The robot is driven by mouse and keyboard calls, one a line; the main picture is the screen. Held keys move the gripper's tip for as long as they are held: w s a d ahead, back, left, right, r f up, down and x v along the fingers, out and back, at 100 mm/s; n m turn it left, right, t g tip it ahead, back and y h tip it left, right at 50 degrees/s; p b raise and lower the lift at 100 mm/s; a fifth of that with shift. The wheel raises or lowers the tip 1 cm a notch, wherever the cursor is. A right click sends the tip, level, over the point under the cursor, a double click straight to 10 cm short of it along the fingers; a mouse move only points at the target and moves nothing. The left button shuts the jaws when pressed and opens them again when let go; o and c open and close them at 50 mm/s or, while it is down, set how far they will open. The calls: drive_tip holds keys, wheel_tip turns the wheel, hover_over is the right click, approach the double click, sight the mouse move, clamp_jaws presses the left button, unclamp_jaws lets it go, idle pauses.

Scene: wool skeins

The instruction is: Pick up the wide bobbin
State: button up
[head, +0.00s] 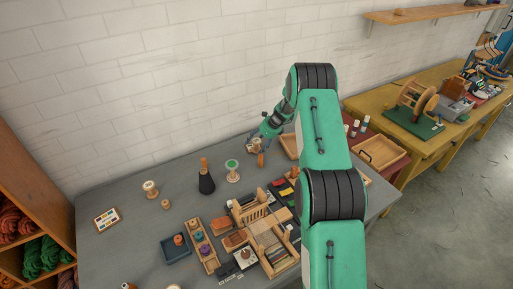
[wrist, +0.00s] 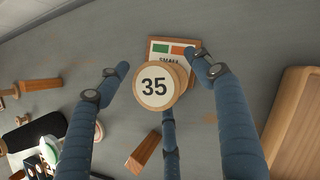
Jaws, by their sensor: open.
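In the wrist view a round wooden piece (wrist: 155,86) shows its pale top face marked "35". It lies between the three blue fingers of my gripper (wrist: 158,88), which are spread open around it. I cannot tell whether any finger touches it. Its sides are mostly hidden, so I cannot confirm that it is the wide bobbin. In the head view my gripper (head: 265,133) is low over the back of the grey table, with a small pale-and-wood piece (head: 252,147) at its fingers. A green-topped spool (head: 232,166) and a pale spool (head: 151,189) stand farther left.
A card reading "SMALL" (wrist: 172,48) lies beside the round piece. A wooden block (wrist: 143,152) is close to the fingers, and a wooden tray (wrist: 296,120) is at right.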

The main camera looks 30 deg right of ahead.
sight(256, 140)
idle(0.6)
drive_tip(key=c, duration=1.2)
drive_tip(key=shift+c, duration=0.4)
drive_tip(key=shift+r+p, duration=0.95)
drive_tip(key=shift+r, duration=4)
drive_tip(key=shift+w, duration=0.1)
